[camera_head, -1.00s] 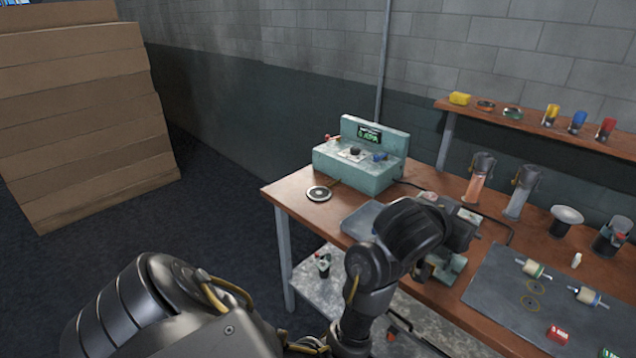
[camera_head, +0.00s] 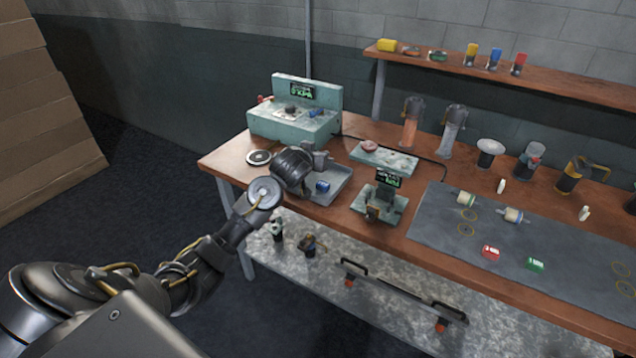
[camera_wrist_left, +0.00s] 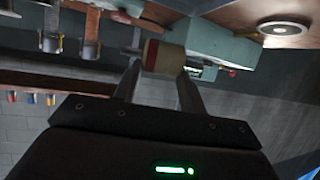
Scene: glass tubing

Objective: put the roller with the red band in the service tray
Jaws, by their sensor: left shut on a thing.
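My left gripper (camera_head: 319,160) is above the grey tray on the bench, beside the teal control box. In the left wrist view its fingers (camera_wrist_left: 160,82) are shut on a cream roller with a red band (camera_wrist_left: 164,57). In the head view the gripper hides this roller. The grey tray (camera_head: 340,190), apparently the service tray, is partly covered by my wrist. A small blue piece (camera_head: 322,187) shows in the tray. My right gripper is not in view.
The teal control box (camera_head: 295,120) stands behind the gripper, a round disc (camera_head: 259,157) left of it. A small display fixture (camera_head: 380,205) stands right of the tray. A dark mat (camera_head: 440,230) holds two other rollers. Tall cylinders line the bench's back.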

